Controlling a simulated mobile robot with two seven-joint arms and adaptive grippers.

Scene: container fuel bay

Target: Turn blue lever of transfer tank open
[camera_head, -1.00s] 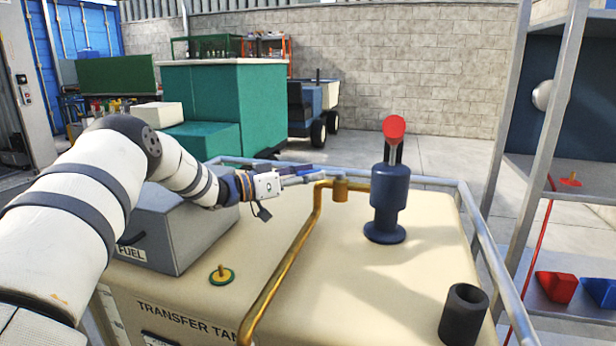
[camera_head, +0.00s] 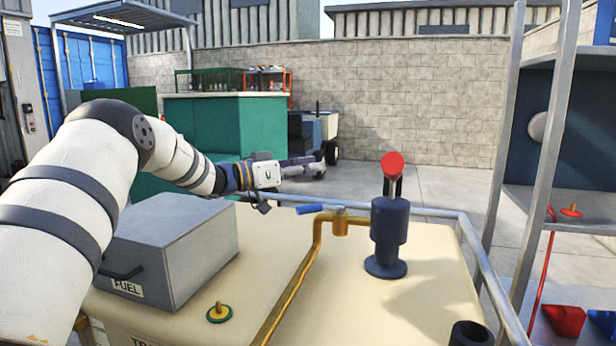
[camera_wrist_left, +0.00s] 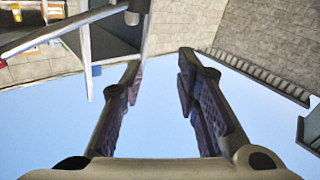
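The cream transfer tank (camera_head: 350,315) stands in front of me, with a brass pipe (camera_head: 300,275) along its top. The blue lever (camera_head: 312,209) sits at the pipe's brass valve (camera_head: 340,226) and points left from it. My left gripper (camera_head: 318,168) is above the lever in the head view, apart from it, with its fingers pointing right. In the left wrist view its two fingers (camera_wrist_left: 158,90) stand apart with nothing between them. My right gripper is not in view.
A dark blue hand pump (camera_head: 389,225) with a red knob stands right of the valve. A grey FUEL box (camera_head: 170,250) sits on the tank's left, under my left arm. A metal rail (camera_head: 430,212) runs along the tank's back edge. A shelf frame (camera_head: 545,150) stands at the right.

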